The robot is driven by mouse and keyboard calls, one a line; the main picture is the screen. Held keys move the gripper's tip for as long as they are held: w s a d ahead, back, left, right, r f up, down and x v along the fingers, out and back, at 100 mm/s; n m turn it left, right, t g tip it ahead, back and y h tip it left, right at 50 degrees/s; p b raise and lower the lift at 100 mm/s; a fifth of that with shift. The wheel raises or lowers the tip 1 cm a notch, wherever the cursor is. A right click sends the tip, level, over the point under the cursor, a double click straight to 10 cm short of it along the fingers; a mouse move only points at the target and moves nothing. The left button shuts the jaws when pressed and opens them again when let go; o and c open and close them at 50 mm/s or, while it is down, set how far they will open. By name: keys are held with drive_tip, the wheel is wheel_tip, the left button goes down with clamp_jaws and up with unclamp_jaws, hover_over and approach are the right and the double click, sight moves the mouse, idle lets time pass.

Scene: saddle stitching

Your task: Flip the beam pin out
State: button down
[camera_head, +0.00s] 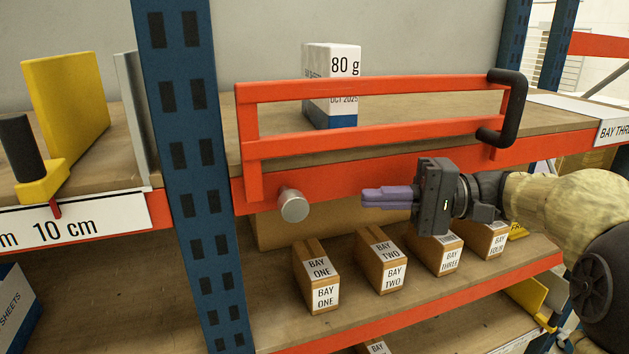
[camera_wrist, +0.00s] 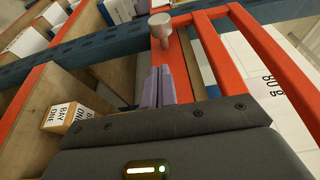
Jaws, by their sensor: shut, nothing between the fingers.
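The beam pin (camera_head: 293,205) is a silver round-headed pin standing out from the orange shelf beam (camera_head: 380,172), just right of the blue upright. In the wrist view the pin (camera_wrist: 161,27) shows ahead of the fingertips, with its shaft visible below the round head. My gripper (camera_head: 366,197) is shut and empty, with purple fingers pointing left toward the pin. A clear gap separates the fingertips from the pin in the head view. In the wrist view the fingers (camera_wrist: 157,70) lie close alongside the beam; I cannot tell whether they touch it.
An orange gate (camera_head: 375,135) with a black handle (camera_head: 515,105) stands above the beam. A white box (camera_head: 332,60) is behind it. The blue upright (camera_head: 192,160) rises at the left. Small labelled boxes (camera_head: 316,275) line the shelf below.

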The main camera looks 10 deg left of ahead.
sight(313, 197)
drive_tip(key=shift+r, duration=0.3)
drive_tip(key=shift+s+a, duration=0.1)
drive_tip(key=p+x, duration=0.4)
drive_tip(key=x, duration=0.5)
drive_tip(key=shift+a+r, duration=0.15)
drive_tip(key=shift+s+a, duration=0.1)
drive_tip(key=shift+a, duration=0.2)
drive_tip(key=shift+s, duration=0.15)
